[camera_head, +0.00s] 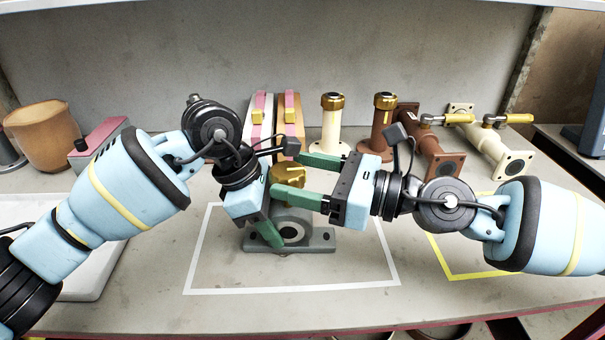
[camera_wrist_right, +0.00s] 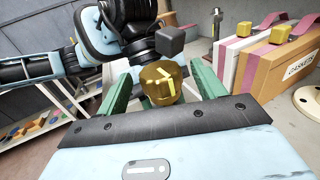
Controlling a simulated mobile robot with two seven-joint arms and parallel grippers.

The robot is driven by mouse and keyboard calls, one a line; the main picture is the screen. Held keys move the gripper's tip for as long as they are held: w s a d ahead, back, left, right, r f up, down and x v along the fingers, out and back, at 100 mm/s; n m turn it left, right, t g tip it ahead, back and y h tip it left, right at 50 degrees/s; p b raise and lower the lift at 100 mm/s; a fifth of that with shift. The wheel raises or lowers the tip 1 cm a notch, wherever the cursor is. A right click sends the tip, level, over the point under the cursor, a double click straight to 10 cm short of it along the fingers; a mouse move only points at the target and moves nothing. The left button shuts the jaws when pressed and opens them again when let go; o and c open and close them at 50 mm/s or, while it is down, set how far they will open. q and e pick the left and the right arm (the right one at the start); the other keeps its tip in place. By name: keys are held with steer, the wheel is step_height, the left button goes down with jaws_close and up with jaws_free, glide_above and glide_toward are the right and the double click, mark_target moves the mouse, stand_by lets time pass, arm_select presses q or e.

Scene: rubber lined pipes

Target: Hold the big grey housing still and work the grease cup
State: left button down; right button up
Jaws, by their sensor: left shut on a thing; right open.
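The big grey housing (camera_head: 318,238) sits upright on the bench inside a white outlined rectangle, its round bore facing front. The brass grease cup (camera_head: 289,174) stands on top of it and also shows in the right wrist view (camera_wrist_right: 160,82). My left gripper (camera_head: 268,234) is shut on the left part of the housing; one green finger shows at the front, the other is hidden. My right gripper (camera_head: 298,176) comes in from the right and is open, its green fingers on either side of the cup. I cannot tell whether they touch it.
Behind stand gasket boxes (camera_head: 292,124), a cream pipe (camera_head: 332,124) and a brown pipe (camera_head: 382,124). Flanged pipes with yellow-handled valves (camera_head: 488,140) lie at back right. A yellow outline (camera_head: 440,262) is at right, a white tray (camera_head: 100,265) at left. The bench front is clear.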

steer(key=c, duration=1)
steer(key=shift+s+a+r, duration=0.1)
steer(key=shift+s+a+r+t, duration=0.1)
steer(key=shift+s+a+t, duration=0.05)
steer(key=shift+a+t, duration=0.15)
steer(key=shift+s+m+t+h, duration=0.15)
steer(key=shift+m+t+h, duration=0.15)
steer(key=shift+m+t, duration=0.2)
steer(key=shift+s+a+m+t+h, duration=0.1)
steer(key=shift+m+t+h, duration=1)
steer(key=shift+t, duration=0.25)
steer(key=shift+s+a+m+t+h, duration=0.1)
steer(key=shift+m+t+h, duration=1)
steer(key=shift+t, duration=0.25)
steer(key=shift+d+m+h, duration=0.1)
steer(key=shift+m+h, duration=0.2)
steer(key=shift+h, duration=0.1)
